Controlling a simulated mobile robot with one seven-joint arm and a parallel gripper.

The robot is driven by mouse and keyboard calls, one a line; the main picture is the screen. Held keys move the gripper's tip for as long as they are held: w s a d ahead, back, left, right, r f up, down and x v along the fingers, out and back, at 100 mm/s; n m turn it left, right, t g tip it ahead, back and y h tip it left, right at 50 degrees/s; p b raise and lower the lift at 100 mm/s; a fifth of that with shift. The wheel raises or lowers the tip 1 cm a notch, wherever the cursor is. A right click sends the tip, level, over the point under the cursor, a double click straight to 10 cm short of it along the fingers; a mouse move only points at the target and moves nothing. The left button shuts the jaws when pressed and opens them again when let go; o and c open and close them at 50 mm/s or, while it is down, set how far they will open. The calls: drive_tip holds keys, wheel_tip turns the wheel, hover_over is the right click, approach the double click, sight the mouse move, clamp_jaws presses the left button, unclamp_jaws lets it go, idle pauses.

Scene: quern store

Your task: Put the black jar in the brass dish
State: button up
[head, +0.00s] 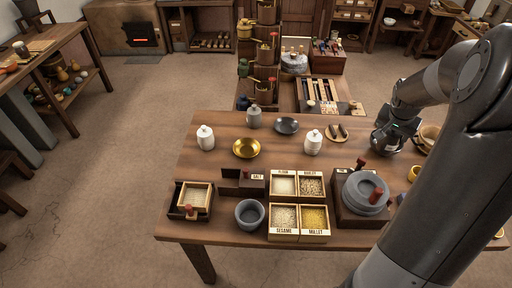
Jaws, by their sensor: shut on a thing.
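The brass dish (246,148) is a shallow, shiny gold bowl, empty, on the middle left of the wooden table. My gripper (386,143) is at the table's right side, well to the right of the dish. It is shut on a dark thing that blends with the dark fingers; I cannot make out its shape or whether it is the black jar. No clearly black jar shows standing on the table. A slate-grey lidded jar (253,117) stands behind the dish.
White lidded jars stand left (205,137) and right (313,142) of the dish. A dark plate (287,126) lies behind. In front are a grey mortar (250,214), grain boxes (299,236) and a quern (365,193). A brown bowl (429,135) is right of my gripper.

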drive_tip(key=w+a+n+y, duration=0.1)
drive_tip(key=w+a+n, duration=0.2)
drive_tip(key=a, duration=0.4)
drive_tip(key=w+a+n+y, duration=0.15)
drive_tip(key=w+a, duration=0.25)
drive_tip(key=a, duration=0.4)
drive_tip(key=n+y, duration=0.2)
drive_tip(key=n, duration=0.5)
hover_over(247, 151)
wheel_tip(247, 151, down, 12)
drive_tip(key=shift+w+a+f+t, duration=0.1)
drive_tip(key=shift+f+t, duration=0.05)
drive_tip(key=shift+f, duration=0.85)
drive_tip(key=shift+w+f+t, duration=0.1)
drive_tip(key=shift+f+t, duration=0.05)
drive_tip(key=shift+f, duration=0.8)
drive_tip(key=shift+s+f, duration=0.1)
drive_tip(key=o, duration=1.2)
drive_tip(key=shift+f, duration=0.1)
